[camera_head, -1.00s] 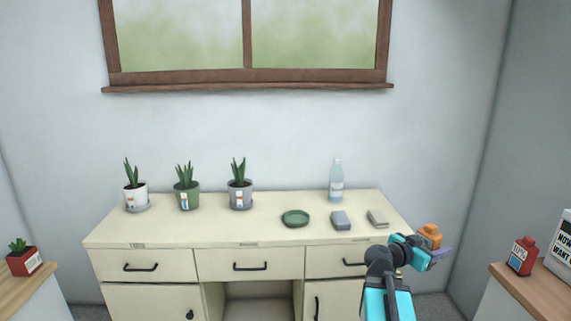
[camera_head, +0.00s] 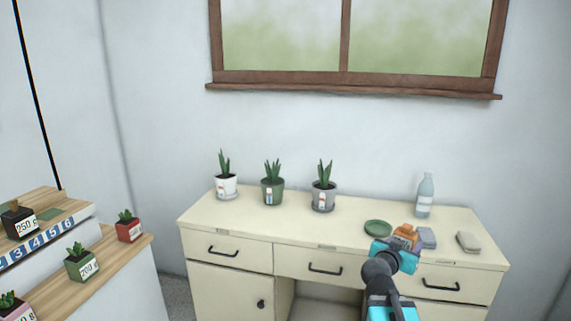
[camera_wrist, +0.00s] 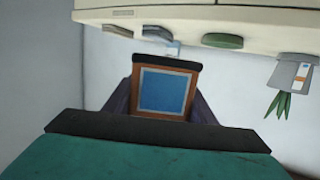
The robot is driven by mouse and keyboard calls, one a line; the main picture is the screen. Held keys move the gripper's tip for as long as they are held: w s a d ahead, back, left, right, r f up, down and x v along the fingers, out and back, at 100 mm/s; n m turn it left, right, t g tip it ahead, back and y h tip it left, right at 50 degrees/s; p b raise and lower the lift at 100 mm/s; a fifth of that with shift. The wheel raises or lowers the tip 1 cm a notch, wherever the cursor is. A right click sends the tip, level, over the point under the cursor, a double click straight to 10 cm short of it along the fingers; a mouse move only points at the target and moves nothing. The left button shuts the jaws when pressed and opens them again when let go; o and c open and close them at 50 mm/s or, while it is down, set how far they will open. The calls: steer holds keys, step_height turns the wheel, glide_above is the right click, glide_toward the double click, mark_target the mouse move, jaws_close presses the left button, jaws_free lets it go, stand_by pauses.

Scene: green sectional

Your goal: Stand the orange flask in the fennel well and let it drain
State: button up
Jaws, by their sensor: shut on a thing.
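The orange flask (camera_head: 405,233) is held in my gripper (camera_head: 404,244), in front of the desk, partly hidden by the gripper. In the wrist view the flask (camera_wrist: 164,92) shows an orange face with a large blue square, and dark fingers close on both sides of it. I cannot tell from the head view how upright it is. No well is marked as fennel that I can read.
The cream desk (camera_head: 290,229) carries several potted plants (camera_head: 272,190), a clear bottle (camera_head: 425,195), a grey-blue block (camera_head: 427,238) and a beige block (camera_head: 468,242). At the left, a stepped wooden counter (camera_head: 110,268) holds small cacti pots and a numbered strip (camera_head: 40,243).

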steer(key=w+a+r+n+t+y, duration=0.1)
steer(key=w+a+r+n+y, duration=0.1)
steer(key=a, duration=0.5)
steer(key=w+a+r+n+t+y, duration=0.1)
steer(key=w+a+r+n+y, duration=0.1)
steer(key=a+y, duration=0.3)
steer(key=w+a+r+n+t+y, duration=0.2)
steer(key=a+r+n+y, duration=0.1)
steer(key=a, duration=0.6)
steer(key=shift+a+r+n, duration=0.3)
steer(key=shift+n, duration=0.4)
steer(key=shift+s, duration=0.2)
